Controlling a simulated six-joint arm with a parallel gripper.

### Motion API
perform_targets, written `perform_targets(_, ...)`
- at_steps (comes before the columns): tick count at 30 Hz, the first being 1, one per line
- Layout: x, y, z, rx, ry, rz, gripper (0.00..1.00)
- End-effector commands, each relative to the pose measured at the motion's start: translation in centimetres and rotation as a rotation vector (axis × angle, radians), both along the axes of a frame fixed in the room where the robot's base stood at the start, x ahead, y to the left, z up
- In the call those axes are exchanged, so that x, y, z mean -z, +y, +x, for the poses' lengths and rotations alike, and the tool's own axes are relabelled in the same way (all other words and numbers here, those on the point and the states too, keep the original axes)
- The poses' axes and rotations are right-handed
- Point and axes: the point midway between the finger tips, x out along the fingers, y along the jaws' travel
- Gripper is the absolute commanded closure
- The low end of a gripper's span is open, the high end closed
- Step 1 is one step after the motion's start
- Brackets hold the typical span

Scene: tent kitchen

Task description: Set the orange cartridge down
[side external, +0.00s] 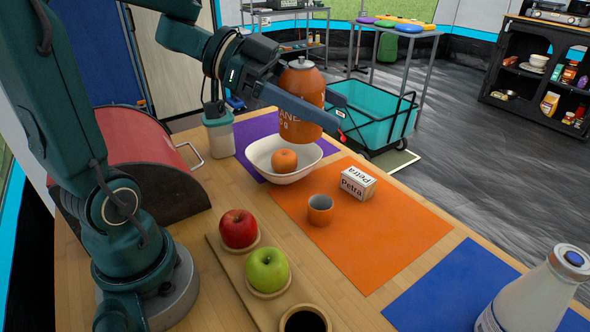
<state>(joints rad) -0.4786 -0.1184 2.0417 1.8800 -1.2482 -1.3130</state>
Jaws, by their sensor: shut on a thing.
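The orange cartridge (301,105) is a rounded canister with a grey cap and dark lettering. My gripper (322,108) is shut on it, with a finger on each side of its body. The cartridge is upright and appears held in the air, near and above the white bowl (258,160). Its bottom shows against the table's far edge. I cannot tell its exact height over the table.
An orange (284,161) lies in the bowl, partly on a purple mat (243,135). An orange mat (385,232) holds a small cup (320,210) and a Petra box (357,183), with bare room beside them. Apples (239,229) sit on a wooden board; a white bottle (530,298) stands front right.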

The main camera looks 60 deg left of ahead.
Motion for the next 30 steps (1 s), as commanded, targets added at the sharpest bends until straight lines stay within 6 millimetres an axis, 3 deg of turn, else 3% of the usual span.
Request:
perform_targets(8,3.5,-5.6,-2.3,0.53,0.005,-0.003,0.96)
perform_targets(18,9.0,-11.6,-8.6,1.231,0.004,-0.004,0.96)
perform_targets(24,12.2,-13.6,-11.7,1.435,0.004,-0.003,0.96)
perform_targets(30,13.5,-14.3,-12.9,1.483,-0.002,0.001,0.96)
